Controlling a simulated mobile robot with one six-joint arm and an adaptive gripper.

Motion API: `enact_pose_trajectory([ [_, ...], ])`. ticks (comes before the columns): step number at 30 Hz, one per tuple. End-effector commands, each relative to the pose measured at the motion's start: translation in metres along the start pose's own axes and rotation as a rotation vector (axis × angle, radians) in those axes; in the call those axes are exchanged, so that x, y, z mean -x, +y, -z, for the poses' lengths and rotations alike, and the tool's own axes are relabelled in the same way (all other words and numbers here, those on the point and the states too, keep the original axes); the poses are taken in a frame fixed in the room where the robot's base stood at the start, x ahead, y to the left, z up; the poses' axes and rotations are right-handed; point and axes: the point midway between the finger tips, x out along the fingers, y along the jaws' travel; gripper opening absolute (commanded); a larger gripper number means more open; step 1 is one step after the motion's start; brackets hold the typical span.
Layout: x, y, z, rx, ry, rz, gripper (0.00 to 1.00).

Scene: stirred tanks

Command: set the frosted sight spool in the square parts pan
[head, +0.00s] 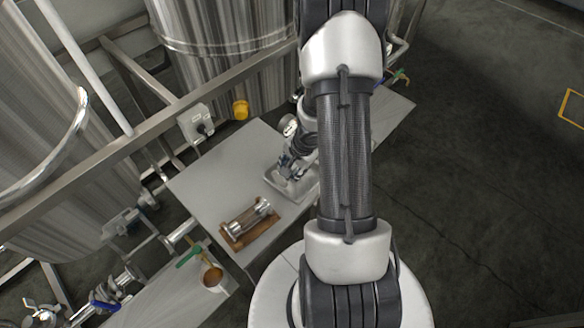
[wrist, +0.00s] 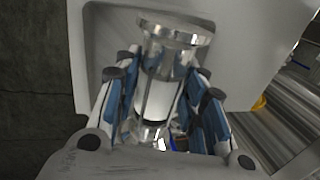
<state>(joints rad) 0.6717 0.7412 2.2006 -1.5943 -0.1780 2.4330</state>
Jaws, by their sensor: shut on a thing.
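My gripper (head: 290,166) is shut on the frosted sight spool (wrist: 163,100). In the wrist view the spool has a shiny metal end flange, thin rods and a whitish frosted barrel. The blue-padded fingers press it from both sides, and its lower end is partly hidden. In the head view the square parts pan (head: 275,184), shallow and grey, lies on the table directly at my gripper. My arm hides the pan's right part. I cannot tell whether the spool touches the pan floor.
A second sight spool (head: 247,216), with a clear-looking brownish barrel, lies on a wooden cradle (head: 232,240) near the table's front corner. The grey table (head: 215,180) is bare left of the pan. Steel tanks (head: 225,60) and a rail stand behind. A green-handled valve (head: 190,256) is at lower left.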

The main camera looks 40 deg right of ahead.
Motion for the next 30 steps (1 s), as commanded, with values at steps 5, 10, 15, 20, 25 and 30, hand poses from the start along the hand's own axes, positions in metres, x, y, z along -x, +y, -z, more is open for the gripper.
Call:
enact_pose_trajectory([
  [5,-0.0063,0.0017,0.0,-0.001,0.0,0.0,0.0],
  [10,-0.011,0.0029,0.0,-0.001,0.0,0.0,0.0],
  [15,-0.0109,0.0031,-0.0001,-0.001,0.0,-0.001,0.41],
  [20,-0.0108,0.003,-0.0001,0.0,0.0,0.0,0.52],
  [25,-0.0108,0.0031,-0.0001,0.0,0.0,-0.001,0.57],
  [30,-0.0108,0.0031,-0.0001,0.0,0.0,-0.001,0.57],
])
